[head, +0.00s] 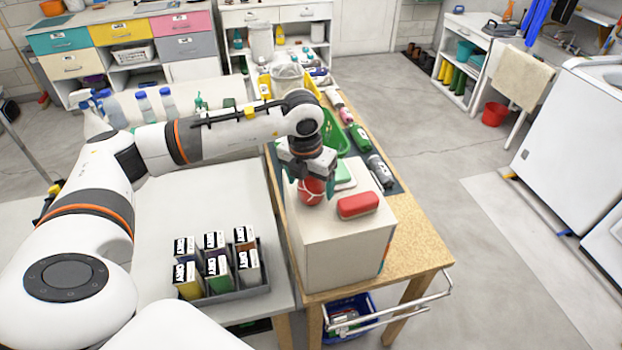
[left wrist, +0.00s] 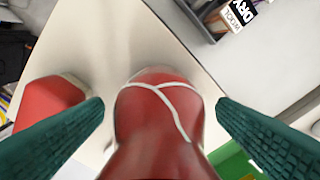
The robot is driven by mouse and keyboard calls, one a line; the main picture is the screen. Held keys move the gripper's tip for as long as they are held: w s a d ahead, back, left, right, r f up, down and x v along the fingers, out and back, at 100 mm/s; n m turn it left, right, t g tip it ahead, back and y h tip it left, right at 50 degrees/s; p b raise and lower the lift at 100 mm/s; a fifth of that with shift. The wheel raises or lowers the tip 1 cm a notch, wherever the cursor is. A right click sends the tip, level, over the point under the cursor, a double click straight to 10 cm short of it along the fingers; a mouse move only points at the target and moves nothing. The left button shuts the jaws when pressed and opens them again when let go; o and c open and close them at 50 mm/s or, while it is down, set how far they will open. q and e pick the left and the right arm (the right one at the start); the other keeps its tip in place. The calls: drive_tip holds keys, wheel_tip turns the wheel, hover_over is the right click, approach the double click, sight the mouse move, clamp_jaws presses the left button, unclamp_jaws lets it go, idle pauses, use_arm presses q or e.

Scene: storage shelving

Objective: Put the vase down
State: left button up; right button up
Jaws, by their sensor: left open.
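The vase (head: 312,190) is red with white lines. It appears to stand upright on top of a pale box (head: 335,235) on the wooden table. My left gripper (head: 308,172) is above and around the vase, pointing down. In the left wrist view the vase (left wrist: 160,125) lies between the two green fingers, with a gap on each side, so the gripper is open and not holding it. The vase's base is partly hidden in both views. My right gripper is not in view.
A red case (head: 358,205) lies on the box top, right of the vase; a green object (head: 345,175) is behind it. A green basket (head: 335,132) stands behind the box. A grey tray of small cartons (head: 235,288) sits to the left. The box top's front is clear.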

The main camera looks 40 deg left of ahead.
use_arm(q)
drive_tip(key=shift+f, duration=0.25)
drive_tip(key=c, duration=1.3)
drive_tip(key=shift+o, duration=0.2)
drive_tip(key=shift+r, duration=0.15)
